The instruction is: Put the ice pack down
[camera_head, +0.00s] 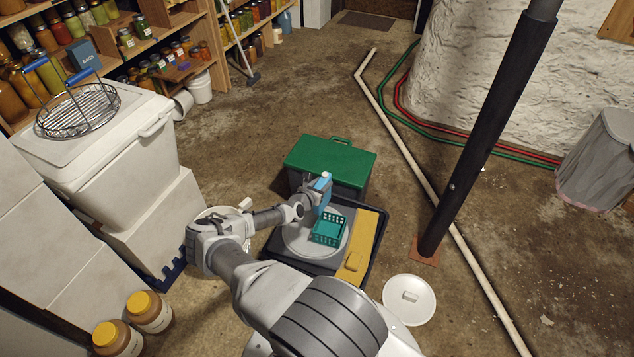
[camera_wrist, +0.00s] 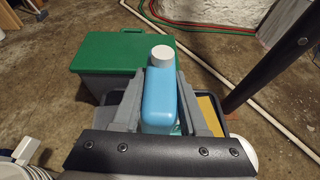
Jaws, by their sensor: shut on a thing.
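The ice pack (camera_wrist: 158,104) is a light blue block with a white cap. In the wrist view it stands upright between the two grey fingers of my gripper (camera_wrist: 161,88). In the head view the ice pack (camera_head: 325,187) shows as a narrow blue piece at the end of my arm, at my gripper (camera_head: 320,193). It is held just behind a small teal basket (camera_head: 329,231). Its lower end is hidden, so I cannot tell whether it touches anything.
The basket stands on a round grey disc (camera_head: 297,243) in a black tray (camera_head: 378,221). A yellow piece (camera_head: 362,241) lies along the tray's right side. A green-lidded box (camera_head: 331,158) stands behind. A white lid (camera_head: 408,299) and a dark post (camera_head: 478,150) are to the right.

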